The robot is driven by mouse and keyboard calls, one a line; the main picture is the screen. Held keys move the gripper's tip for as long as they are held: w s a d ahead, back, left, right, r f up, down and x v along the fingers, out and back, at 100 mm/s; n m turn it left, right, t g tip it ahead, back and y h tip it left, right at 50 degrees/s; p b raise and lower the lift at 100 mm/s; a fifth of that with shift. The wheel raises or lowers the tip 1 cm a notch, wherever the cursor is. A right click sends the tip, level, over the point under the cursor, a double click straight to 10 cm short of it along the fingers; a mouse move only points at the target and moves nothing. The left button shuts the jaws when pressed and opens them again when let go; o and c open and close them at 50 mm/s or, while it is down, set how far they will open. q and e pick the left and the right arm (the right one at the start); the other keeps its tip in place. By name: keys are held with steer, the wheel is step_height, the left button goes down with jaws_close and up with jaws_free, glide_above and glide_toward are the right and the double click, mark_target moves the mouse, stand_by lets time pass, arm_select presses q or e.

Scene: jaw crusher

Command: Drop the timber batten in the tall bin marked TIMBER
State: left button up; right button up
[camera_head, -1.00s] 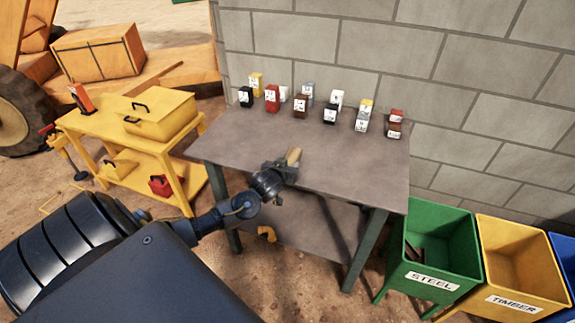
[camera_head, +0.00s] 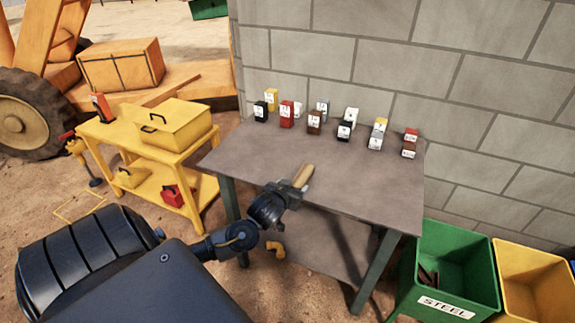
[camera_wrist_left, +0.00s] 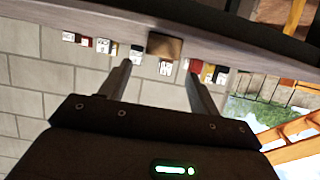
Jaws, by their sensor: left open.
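In the left wrist view the batten's squared end (camera_wrist_left: 165,46) shows ahead, between the lines of the two fingers. My left gripper (camera_head: 291,191) is open at the batten's near end; the wrist view shows its fingers (camera_wrist_left: 160,73) apart with nothing between their tips. Whether the fingers flank the batten is hard to tell. The yellow bin (camera_head: 540,272) stands at the right edge, cut off, its label out of frame. My right gripper is not in view.
A green bin marked STEEL (camera_head: 455,255) stands between the table and the yellow bin. Several small labelled boxes (camera_head: 314,122) line the table's back, before a block wall (camera_head: 460,90). A yellow cart (camera_head: 150,150) stands left.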

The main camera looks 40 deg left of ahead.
arm_select(q)
steer(key=v, duration=0.5)
steer(key=shift+f, duration=0.1)
steer(key=s+f+m+g, duration=0.15)
steer(key=s+f, duration=0.25)
steer(key=f, duration=0.8)
steer(key=s+f+m+g, duration=0.15)
steer(key=s+f, duration=0.25)
steer(key=f, duration=0.7)
steer(key=s+f+m+g, duration=0.1)
steer(key=s+f+g, duration=0.2)
steer(key=f, duration=0.9)
steer(key=s+d+f+g+h, duration=0.1)
steer(key=s+d+f, duration=0.2)
steer(key=s+f, duration=0.2)
steer(key=s+d+f+m+g+h, duration=0.1)
steer(key=s+d+f, duration=0.3)
steer(key=s, duration=0.6)
steer(key=s+d+f+m+g+h, duration=0.1)
steer(key=s+d+f+g, duration=0.1)
steer(key=s+f, duration=0.5)
steer(key=shift+s+d, duration=0.85)
steer(key=shift+o, duration=0.5)
steer(key=s+d+f+g+h, duration=0.1)
steer(key=s+d, duration=0.3)
steer(key=s, duration=0.4)
steer(key=shift+f+g, duration=0.3)
steer(key=shift+f, duration=0.4)
